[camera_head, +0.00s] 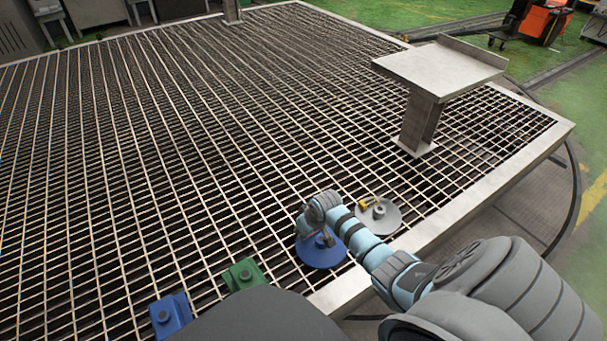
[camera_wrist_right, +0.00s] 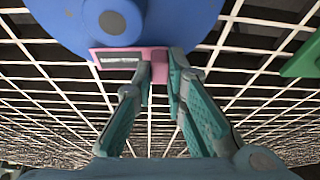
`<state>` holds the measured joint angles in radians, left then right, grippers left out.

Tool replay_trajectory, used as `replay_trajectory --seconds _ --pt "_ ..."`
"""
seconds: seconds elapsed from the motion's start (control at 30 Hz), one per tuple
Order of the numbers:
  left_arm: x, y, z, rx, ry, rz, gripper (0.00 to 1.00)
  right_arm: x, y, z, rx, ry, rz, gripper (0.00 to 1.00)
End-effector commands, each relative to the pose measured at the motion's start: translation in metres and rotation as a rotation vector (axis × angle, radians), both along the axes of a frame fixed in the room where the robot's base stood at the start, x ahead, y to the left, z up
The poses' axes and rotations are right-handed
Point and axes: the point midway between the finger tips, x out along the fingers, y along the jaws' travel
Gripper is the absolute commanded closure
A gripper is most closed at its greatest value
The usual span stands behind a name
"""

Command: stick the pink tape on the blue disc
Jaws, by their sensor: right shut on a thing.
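The blue disc (camera_head: 318,255) with a raised hub lies on the metal grating, just in front of my right gripper (camera_head: 322,236). In the right wrist view the blue disc (camera_wrist_right: 80,22) fills the top. The pink tape (camera_wrist_right: 157,58), with a pale rectangular window, shows at the disc's near edge. My right gripper (camera_wrist_right: 160,78) is shut on the pink tape at its right part. The tape overlaps the disc's edge in this view; I cannot tell whether it touches. In the head view the tape is hidden by the gripper. My left gripper is out of view.
A blue block (camera_head: 170,313) and a green block (camera_head: 243,274) sit at the near edge. A metal pedestal table (camera_head: 440,67) stands at the back right. The grating's left side is clear.

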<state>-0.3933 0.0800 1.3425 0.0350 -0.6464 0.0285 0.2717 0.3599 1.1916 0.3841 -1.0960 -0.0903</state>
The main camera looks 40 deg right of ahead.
Motion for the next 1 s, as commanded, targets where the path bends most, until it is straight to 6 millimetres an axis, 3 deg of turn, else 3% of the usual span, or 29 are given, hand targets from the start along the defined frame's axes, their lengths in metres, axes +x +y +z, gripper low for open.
replay_trajectory --seconds 1.0 --pt "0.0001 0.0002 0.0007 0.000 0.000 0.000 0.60 -0.0002 0.0002 -0.0074 0.000 0.001 0.000 0.97"
